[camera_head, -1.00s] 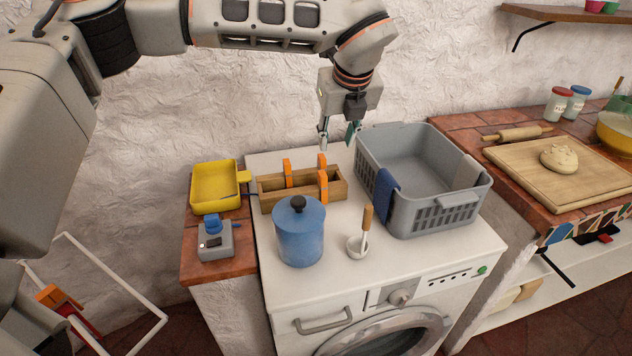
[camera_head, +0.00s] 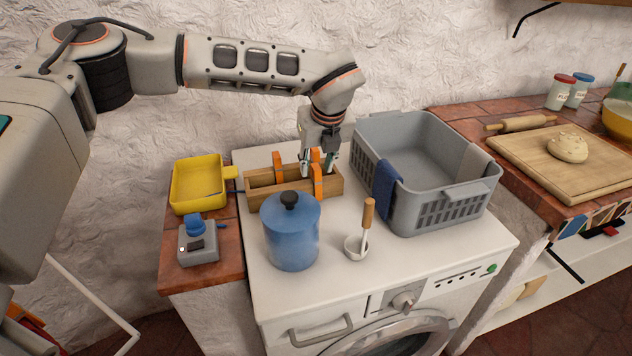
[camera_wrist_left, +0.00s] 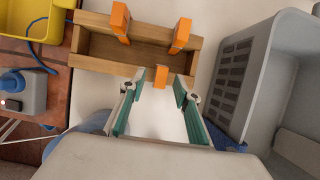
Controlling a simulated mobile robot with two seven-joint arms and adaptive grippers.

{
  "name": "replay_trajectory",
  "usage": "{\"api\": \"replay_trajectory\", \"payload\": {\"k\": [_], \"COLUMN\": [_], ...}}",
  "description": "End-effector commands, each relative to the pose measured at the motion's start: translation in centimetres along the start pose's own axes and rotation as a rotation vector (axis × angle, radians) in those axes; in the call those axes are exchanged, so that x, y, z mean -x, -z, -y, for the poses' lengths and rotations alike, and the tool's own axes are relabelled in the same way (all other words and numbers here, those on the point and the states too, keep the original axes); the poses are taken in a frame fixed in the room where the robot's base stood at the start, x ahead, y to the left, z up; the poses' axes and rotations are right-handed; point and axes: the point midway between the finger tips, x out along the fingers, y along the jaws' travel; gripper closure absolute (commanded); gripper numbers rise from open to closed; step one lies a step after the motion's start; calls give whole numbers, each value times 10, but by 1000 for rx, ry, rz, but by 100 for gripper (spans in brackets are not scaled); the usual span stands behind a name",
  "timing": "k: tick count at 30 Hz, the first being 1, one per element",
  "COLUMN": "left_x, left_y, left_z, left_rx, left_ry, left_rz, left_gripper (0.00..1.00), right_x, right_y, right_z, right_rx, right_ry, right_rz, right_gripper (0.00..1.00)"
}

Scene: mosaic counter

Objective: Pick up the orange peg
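Several orange pegs are clipped on the walls of a narrow wooden box (camera_head: 262,201) on the white washing machine top. One orange peg (camera_head: 317,182) is on the front wall, towards the box's right end. Another peg (camera_head: 278,168) is on the back wall to the left, and a third (camera_head: 315,155) is on the back wall to the right. My left gripper (camera_head: 318,168) points down at the right part of the box, open and empty. In the left wrist view the front peg (camera_wrist_left: 161,76) shows between its spread fingertips, apart from both. My right gripper is out of view.
A blue lidded canister (camera_head: 292,235) stands in front of the box. A small white bowl with a wooden-handled tool (camera_head: 355,247) is to its right. A grey basket (camera_head: 440,213) is close on the right. A yellow tray (camera_head: 198,188) is on the left.

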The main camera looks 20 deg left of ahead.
Motion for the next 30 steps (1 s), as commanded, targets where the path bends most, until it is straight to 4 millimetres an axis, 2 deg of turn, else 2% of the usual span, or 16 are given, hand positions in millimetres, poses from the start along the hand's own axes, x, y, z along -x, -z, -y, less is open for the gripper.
{"api": "replay_trajectory", "payload": {"k": [1, 3, 10, 12, 14, 25, 30], "left_x": [-9, -14, -15, -15, -15, -14, -6], "left_y": [1, 1, 1, 1, 1, 0, -3], "left_z": [0, 1, 1, 1, 1, 1, 1], "left_rx": [-1, -1, -1, -1, -1, -1, -1], "left_ry": [-1, 0, 1, 1, 1, 1, 2], "left_rz": [-2, -1, 0, 0, 0, 0, 1], "left_gripper": [68, 68, 68, 86, 100, 100, 100], "right_x": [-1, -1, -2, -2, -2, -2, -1], "right_y": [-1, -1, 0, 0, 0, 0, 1], "right_z": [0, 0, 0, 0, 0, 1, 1], "right_rx": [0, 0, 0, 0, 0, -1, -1], "right_ry": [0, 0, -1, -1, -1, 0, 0], "right_rz": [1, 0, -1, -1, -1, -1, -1], "right_gripper": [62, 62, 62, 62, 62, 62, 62]}}
